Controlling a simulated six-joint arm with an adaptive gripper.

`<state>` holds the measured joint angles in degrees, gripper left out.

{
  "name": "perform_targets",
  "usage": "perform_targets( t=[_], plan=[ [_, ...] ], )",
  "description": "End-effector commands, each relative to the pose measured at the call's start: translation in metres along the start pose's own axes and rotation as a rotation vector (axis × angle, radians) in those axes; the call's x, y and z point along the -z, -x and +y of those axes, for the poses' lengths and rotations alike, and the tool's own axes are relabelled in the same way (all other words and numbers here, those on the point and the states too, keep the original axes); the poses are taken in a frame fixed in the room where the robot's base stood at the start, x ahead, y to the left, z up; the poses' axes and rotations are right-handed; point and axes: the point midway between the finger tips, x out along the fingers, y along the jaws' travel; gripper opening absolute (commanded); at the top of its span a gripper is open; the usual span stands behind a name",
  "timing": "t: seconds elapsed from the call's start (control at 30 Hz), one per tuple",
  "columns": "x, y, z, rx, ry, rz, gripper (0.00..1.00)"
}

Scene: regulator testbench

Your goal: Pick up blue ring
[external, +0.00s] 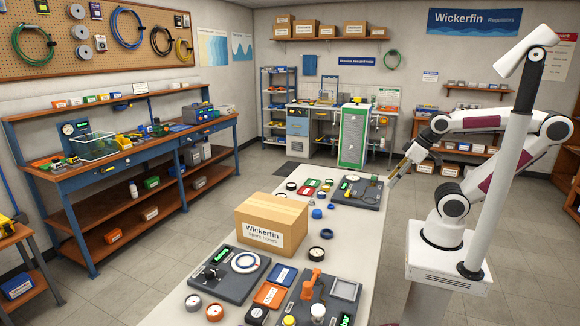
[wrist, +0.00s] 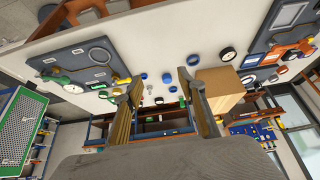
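Several small blue round pieces lie on the pale table between a cardboard box and the far grey board. One blue piece (external: 317,213) is near the box's far right corner, and another (external: 326,233) is nearer the camera. In the wrist view a blue ring-like piece (wrist: 168,78) and a second blue piece (wrist: 140,77) show on the table; they are too small to tell which is an open ring. My gripper (external: 392,181) is above the table's right side, by the far board. In the wrist view its fingers (wrist: 158,78) are apart with nothing held between them.
The cardboard box (external: 272,222) stands mid-table and also shows in the wrist view (wrist: 218,90). A far grey board (external: 370,200) and a near board (external: 228,280) carry fittings. Small round gauges, including one (external: 316,254), lie around. Bare table (external: 350,245) lies right of the box.

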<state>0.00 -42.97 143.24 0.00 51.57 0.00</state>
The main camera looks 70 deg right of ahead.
Motion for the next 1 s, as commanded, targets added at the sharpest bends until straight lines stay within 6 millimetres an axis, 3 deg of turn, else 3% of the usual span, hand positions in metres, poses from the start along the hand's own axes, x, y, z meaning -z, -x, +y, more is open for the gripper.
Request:
perform_targets(
  t=[0.2,0.3,0.73,1.0],
  plan=[
    [0.000,0.000,0.000,0.000,0.000,0.000,0.40],
    [0.000,0.000,0.000,0.000,0.000,0.000,0.56],
    [-0.001,-0.002,-0.001,0.001,0.002,-0.009,0.56],
    [-0.004,-0.019,-0.002,0.004,0.007,-0.088,0.56]
  ],
)
